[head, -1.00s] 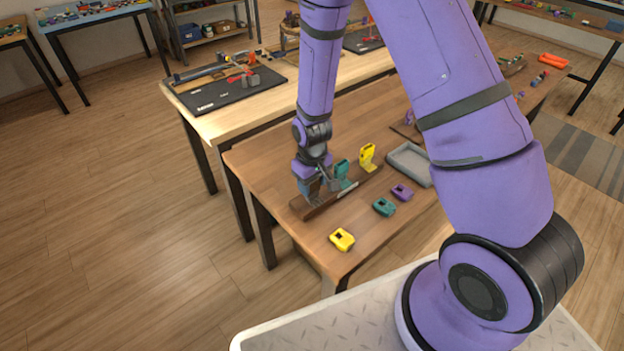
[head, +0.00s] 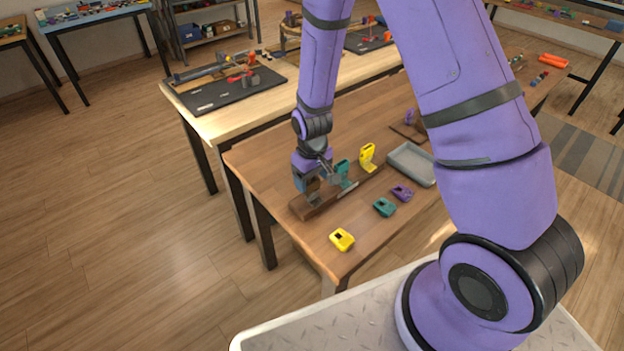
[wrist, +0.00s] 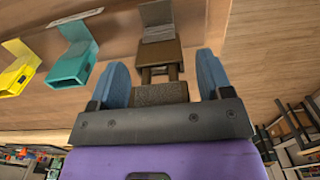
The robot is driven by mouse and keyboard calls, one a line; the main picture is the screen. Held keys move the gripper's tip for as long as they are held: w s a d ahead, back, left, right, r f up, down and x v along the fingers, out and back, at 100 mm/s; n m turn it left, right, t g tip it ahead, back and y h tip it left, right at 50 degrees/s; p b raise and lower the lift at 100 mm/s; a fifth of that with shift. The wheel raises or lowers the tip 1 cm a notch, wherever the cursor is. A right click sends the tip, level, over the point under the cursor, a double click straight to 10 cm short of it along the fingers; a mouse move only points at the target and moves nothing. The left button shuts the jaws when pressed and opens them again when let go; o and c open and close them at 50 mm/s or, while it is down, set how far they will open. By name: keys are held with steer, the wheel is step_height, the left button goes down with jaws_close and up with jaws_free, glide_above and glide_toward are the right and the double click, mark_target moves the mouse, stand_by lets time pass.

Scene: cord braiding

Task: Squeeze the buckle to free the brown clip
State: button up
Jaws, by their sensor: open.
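The brown clip (wrist: 160,54) lies between the two blue finger pads of my gripper (wrist: 163,82) in the wrist view, with a visible gap on each side. My gripper (head: 311,187) is open over the near left end of a brown rail (head: 322,205) in the head view, where the fingers largely hide the clip. A teal buckle (wrist: 73,58) and a yellow buckle (wrist: 18,72) stand to the left in the wrist view.
The teal (head: 344,170) and yellow (head: 367,157) upright buckles are close beside my gripper. Loose yellow (head: 342,239), teal (head: 384,207) and purple (head: 402,193) pieces lie in front of the rail. A grey tray (head: 410,163) sits to the right.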

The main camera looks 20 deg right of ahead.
steer(key=shift+r, duration=2.5)
steer(key=shift+r, duration=0.1)
step_height(320, 180, up, 13)
steer(key=s+d+m+t, duration=0.1)
steer(key=s+d, duration=0.1)
steer(key=s+d+r+m+t, duration=0.1)
steer(key=s+d+r+t, duration=0.1)
steer(key=s+r, duration=0.8)
steer(key=s+d+r+m+t, duration=0.1)
steer(key=s+d+r+t, duration=0.1)
steer(key=s+r, duration=0.9)
steer(key=shift+s+d+r+m, duration=0.25)
steer(key=shift+d+r, duration=0.25)
steer(key=shift+d, duration=0.35)
